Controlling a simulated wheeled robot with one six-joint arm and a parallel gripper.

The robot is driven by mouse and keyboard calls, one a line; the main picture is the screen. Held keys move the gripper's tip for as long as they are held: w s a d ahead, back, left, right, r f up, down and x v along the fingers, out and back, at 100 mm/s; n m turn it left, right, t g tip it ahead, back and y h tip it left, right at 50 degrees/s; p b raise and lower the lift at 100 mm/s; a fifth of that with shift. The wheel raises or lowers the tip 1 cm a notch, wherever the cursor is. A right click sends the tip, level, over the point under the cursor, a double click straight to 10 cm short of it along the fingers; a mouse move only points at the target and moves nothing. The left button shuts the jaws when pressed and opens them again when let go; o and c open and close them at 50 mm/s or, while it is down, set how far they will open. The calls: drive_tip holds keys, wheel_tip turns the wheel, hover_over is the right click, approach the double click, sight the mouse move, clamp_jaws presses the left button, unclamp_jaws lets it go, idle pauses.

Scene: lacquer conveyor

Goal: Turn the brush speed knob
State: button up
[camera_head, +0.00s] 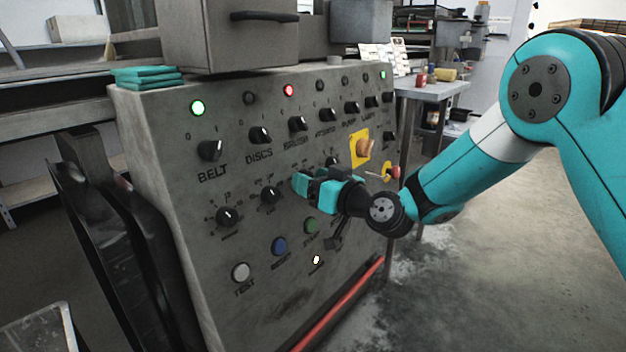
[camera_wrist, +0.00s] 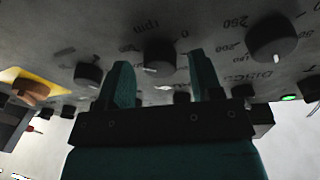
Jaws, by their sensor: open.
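The brush speed knob (camera_wrist: 159,56) is a round black dial with a white pointer mark. In the wrist view it shows between the two teal fingers of my gripper (camera_head: 313,187), with part of its printed scale beside it. My gripper is open, one finger to each side of the knob in that view. Whether a finger touches it I cannot tell. In the head view my gripper hides this knob. The discs dial (camera_head: 270,194) is to its left there and also shows at right in the wrist view (camera_wrist: 272,38).
The grey control panel (camera_head: 180,240) carries several other knobs, lamps and push buttons. Another dial (camera_head: 332,162) sits up and right of my gripper. A yellow plate with an orange knob (camera_head: 364,147) is further right. Open floor (camera_head: 480,290) lies at right.

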drive_tip(key=shift+c, duration=0.3)
drive_tip(key=c, duration=0.9)
drive_tip(key=shift+o, duration=0.2)
drive_tip(key=shift+f+b, duration=0.1)
drive_tip(key=shift+b, duration=0.4)
drive_tip(key=n+b, duration=0.1)
drive_tip(key=b, duration=0.1)
drive_tip(key=n+b, duration=0.1)
drive_tip(key=b, duration=0.1)
drive_tip(key=shift+f, duration=0.25)
drive_tip(key=n+y+b, duration=0.1)
drive_tip(key=n+b, duration=0.2)
drive_tip(key=b, duration=0.2)
drive_tip(key=shift+d+f+g, duration=0.1)
drive_tip(key=shift+g, duration=0.3)
drive_tip(key=n+b, duration=0.4)
drive_tip(key=b, duration=0.1)
drive_tip(key=shift+w+g+y, duration=0.1)
drive_tip(key=shift+g+y, duration=0.2)
drive_tip(key=shift+g, duration=0.1)
drive_tip(key=n+b, duration=0.2)
drive_tip(key=b, duration=0.1)
drive_tip(key=shift+r, duration=0.35)
drive_tip(key=shift+r+n+g, duration=0.1)
drive_tip(key=shift+n+g, duration=0.3)
